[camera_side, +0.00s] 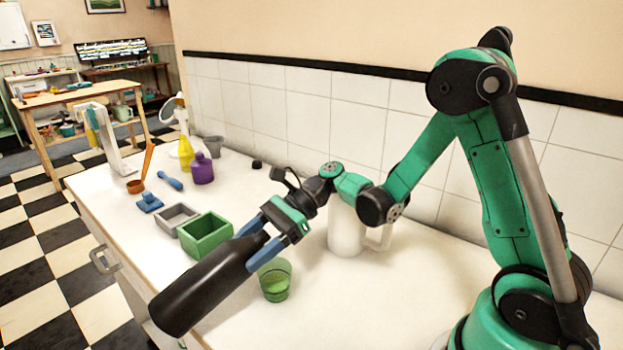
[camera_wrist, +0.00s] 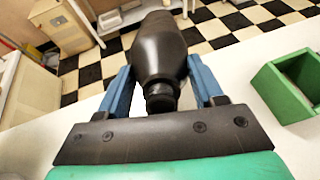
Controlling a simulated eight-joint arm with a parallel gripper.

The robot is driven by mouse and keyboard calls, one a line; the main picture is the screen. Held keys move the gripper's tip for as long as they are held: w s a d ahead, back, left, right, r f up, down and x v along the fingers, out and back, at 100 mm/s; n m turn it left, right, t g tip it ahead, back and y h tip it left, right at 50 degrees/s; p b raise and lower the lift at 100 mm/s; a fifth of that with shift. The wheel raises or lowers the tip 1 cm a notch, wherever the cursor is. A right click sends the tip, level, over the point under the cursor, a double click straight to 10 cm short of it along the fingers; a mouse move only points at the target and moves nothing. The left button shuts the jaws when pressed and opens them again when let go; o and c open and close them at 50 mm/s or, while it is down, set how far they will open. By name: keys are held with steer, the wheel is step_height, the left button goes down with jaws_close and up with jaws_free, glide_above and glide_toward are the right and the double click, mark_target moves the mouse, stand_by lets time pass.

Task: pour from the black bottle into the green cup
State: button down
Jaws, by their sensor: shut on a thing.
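The black bottle (camera_side: 205,288) is held tilted, close to lying flat, above the front of the white counter. Its wide base points to the lower left and its neck toward my gripper. My gripper (camera_side: 262,242) is shut on it, with blue fingers on either side. In the wrist view the bottle (camera_wrist: 158,50) lies between the fingers (camera_wrist: 160,85), its narrow neck toward the palm. The green cup (camera_side: 275,281) stands upright on the counter, just right of the bottle's neck end in the side view. I cannot see any stream between them. The wrist view does not show the cup.
A green box (camera_side: 205,236) and a grey box (camera_side: 177,218) stand left of my gripper. A white mug (camera_side: 345,232) stands behind the cup. A purple bottle (camera_side: 202,169) and a yellow bottle (camera_side: 186,152) stand farther back. The tiled wall borders the counter.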

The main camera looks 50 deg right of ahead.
mark_target(239, 243)
steer(key=shift+f+h, duration=0.3)
steer(key=shift+f, duration=0.2)
step_height(239, 243, up, 3)
steer(key=g+h, duration=0.1)
steer(key=h, duration=0.2)
steer(key=shift+s+d, duration=0.1)
steer(key=shift+r+h, duration=0.45)
steer(key=shift+h, duration=0.45)
steer(key=shift+a+r+g+h, duration=0.3)
steer(key=shift+a+h, duration=0.1)
steer(key=a+h, duration=0.1)
steer(key=a+r+h, duration=0.1)
steer(key=h, duration=0.1)
steer(key=shift+w+a+r+g, duration=0.1)
steer(key=shift+w+g, duration=0.2)
steer(key=shift+w, duration=0.1)
steer(key=shift+w+a+r+g+h, duration=0.15)
steer(key=shift+a+g+h, duration=0.25)
steer(key=shift+h, duration=0.5)
steer(key=shift+w+a+f+h, duration=0.1)
steer(key=shift+a+h, duration=0.2)
steer(key=shift+h, duration=0.2)
steer(key=shift+w+a+f+h, duration=0.1)
steer(key=shift+a+h, duration=0.2)
steer(key=shift+h, duration=0.2)
steer(key=shift+s, duration=0.1)
